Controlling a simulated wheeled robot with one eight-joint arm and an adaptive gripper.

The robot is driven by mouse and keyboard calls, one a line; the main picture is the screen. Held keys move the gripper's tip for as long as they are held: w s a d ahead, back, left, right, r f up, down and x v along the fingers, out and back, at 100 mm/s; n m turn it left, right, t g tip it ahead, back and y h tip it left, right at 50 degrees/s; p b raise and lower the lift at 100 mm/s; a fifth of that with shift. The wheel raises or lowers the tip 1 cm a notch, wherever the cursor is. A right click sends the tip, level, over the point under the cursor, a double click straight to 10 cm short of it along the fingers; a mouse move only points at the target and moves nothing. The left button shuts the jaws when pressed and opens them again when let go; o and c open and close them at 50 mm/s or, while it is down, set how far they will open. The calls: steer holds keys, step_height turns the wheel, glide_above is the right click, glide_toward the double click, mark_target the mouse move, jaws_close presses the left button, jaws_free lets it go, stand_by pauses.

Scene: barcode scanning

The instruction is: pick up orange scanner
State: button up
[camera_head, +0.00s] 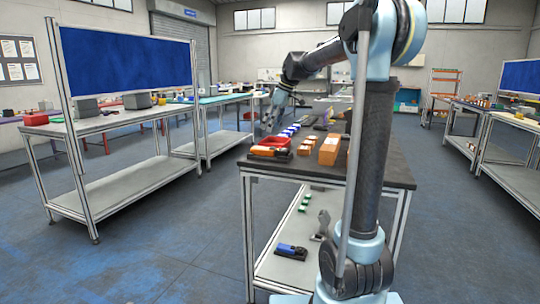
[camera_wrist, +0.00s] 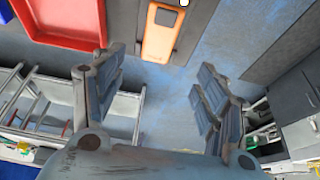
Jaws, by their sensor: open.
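The orange scanner (camera_head: 262,151), orange with dark parts, lies near the front left of the dark-topped table (camera_head: 360,176), just in front of a red tray (camera_head: 280,141). In the wrist view, an orange body (camera_wrist: 160,34) with a dark patch, which looks like the scanner, shows at the top, close to the table edge. My gripper (camera_head: 270,118) is above the tray and scanner, apart from them. In the wrist view, its two fingers (camera_wrist: 160,62) are spread wide with nothing between them.
The red tray also shows at the wrist view's top left (camera_wrist: 68,22). Orange boxes (camera_head: 328,151) stand to the scanner's right. A blue scanner-like item (camera_head: 291,250) lies on the lower shelf. Another bench (camera_head: 110,122) stands to the left, with open floor between.

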glide_above(261, 147)
steer(key=s+d, duration=0.2)
steer(key=d, duration=0.1)
steer(key=f, duration=0.5)
steer(key=shift+a+f, duration=0.1)
steer(key=shift+a, duration=0.15)
steer(key=shift+w+x, duration=0.1)
steer(key=shift+x, duration=1.25)
steer(key=shift+w+x, duration=0.15)
steer(key=shift+x, duration=1.2)
steer(key=shift+d, duration=0.1)
steer(key=c, duration=1.3)
